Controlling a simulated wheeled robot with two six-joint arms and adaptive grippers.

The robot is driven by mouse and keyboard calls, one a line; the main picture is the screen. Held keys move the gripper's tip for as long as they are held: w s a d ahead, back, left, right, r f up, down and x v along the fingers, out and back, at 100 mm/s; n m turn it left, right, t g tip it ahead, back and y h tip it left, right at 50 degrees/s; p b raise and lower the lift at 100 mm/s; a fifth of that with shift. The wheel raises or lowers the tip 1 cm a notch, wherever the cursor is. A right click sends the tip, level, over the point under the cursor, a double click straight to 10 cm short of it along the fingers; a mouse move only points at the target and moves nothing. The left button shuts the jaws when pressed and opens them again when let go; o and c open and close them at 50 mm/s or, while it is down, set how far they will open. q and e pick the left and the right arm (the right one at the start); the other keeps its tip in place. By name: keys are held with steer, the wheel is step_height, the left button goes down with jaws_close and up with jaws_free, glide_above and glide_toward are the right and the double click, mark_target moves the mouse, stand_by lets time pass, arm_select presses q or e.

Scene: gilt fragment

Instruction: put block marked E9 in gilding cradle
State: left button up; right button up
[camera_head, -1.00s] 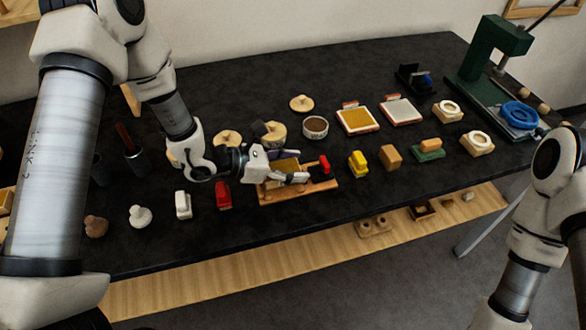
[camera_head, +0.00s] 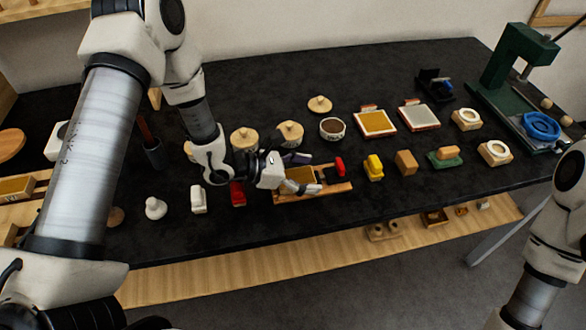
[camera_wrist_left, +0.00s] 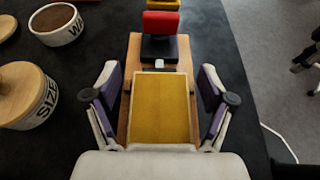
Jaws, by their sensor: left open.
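A wooden cradle (camera_head: 338,187) lies on the black table, with a flat gold-yellow block (camera_head: 299,174) at its left part. A red piece on a black base (camera_head: 340,166) is at its right end. The left wrist view shows the gold block (camera_wrist_left: 160,108) on the wooden cradle (camera_wrist_left: 134,62), with the red piece (camera_wrist_left: 161,23) beyond. My left gripper (camera_wrist_left: 159,100) is open, its purple-padded fingers on either side of the gold block with gaps showing. In the head view it (camera_head: 300,173) is low over the cradle. I cannot read E9 on anything. My right gripper is out of view.
A red block (camera_head: 237,193) and a white block (camera_head: 198,199) stand left of the cradle. A yellow block (camera_head: 373,167) and a wooden block (camera_head: 405,163) stand right. Lidded pots (camera_head: 289,133) and an open bowl (camera_head: 332,128) are behind. A green press (camera_head: 505,75) stands far right.

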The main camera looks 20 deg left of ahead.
arm_select(q)
steer(key=v, duration=1.1)
steer(key=shift+r, duration=0.1)
steer(key=shift+s+a, duration=0.25)
steer(key=shift+a, duration=0.15)
steer(key=shift+c, duration=0.3)
stand_by(1.1)
